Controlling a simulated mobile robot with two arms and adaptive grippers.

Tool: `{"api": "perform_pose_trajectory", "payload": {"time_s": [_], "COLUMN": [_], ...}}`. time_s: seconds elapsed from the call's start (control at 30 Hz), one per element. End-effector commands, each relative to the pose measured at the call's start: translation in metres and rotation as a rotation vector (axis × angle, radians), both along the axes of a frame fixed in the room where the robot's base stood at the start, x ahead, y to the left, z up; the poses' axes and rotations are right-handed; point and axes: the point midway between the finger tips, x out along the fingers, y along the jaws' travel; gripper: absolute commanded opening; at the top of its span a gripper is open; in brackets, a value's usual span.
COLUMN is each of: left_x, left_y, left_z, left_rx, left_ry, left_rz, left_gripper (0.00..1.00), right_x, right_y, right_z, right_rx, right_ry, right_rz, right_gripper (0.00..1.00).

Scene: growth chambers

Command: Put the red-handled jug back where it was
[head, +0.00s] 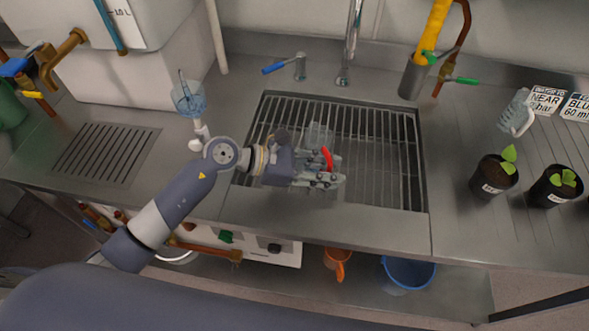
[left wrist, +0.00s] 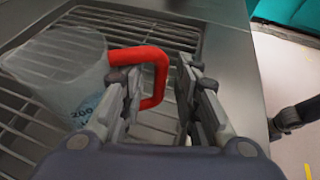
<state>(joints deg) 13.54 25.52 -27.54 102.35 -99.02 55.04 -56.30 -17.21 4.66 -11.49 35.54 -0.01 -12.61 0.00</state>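The red-handled jug (head: 318,133) is clear and stands on the sink's wire rack (head: 379,150). In the left wrist view the jug (left wrist: 58,62) is at the left, with its red handle (left wrist: 157,58) pointing towards my gripper. My left gripper (head: 330,180) is low over the rack at the handle's side. In the left wrist view its fingers (left wrist: 160,70) are apart, one on each side of the handle, with gaps visible. My right gripper is not in view.
A bluish jug (head: 187,97) stands left of the sink, close to my left arm. A white-handled jug (head: 517,111), signs (head: 546,99) and two potted seedlings (head: 493,175) are at the right. A tap (head: 350,45) rises behind the sink. The left counter has a drain grille (head: 105,153).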

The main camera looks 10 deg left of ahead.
Motion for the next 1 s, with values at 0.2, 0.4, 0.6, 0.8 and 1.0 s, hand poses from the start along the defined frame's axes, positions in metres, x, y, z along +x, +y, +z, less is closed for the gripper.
{"api": "perform_pose_trajectory", "payload": {"time_s": [0.2, 0.4, 0.6, 0.8, 1.0], "left_x": [-0.004, -0.016, -0.026, -0.033, -0.035], "left_y": [0.017, 0.060, 0.098, 0.121, 0.127], "left_z": [-0.001, -0.003, -0.001, 0.001, 0.004], "left_rx": [0.004, 0.006, 0.004, 0.001, 0.001], "left_ry": [0.000, 0.002, 0.001, 0.002, 0.001], "left_rz": [0.002, 0.002, 0.002, 0.001, -0.001], "left_gripper": [0.29, 0.29, 0.29, 0.29, 0.29], "right_x": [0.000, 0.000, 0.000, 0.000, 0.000], "right_y": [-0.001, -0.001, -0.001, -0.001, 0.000], "right_z": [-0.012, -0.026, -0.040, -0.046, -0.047], "right_rx": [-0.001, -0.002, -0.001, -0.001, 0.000], "right_ry": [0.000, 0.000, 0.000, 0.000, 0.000], "right_rz": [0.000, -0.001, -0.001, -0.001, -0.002], "right_gripper": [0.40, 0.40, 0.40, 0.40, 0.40]}}
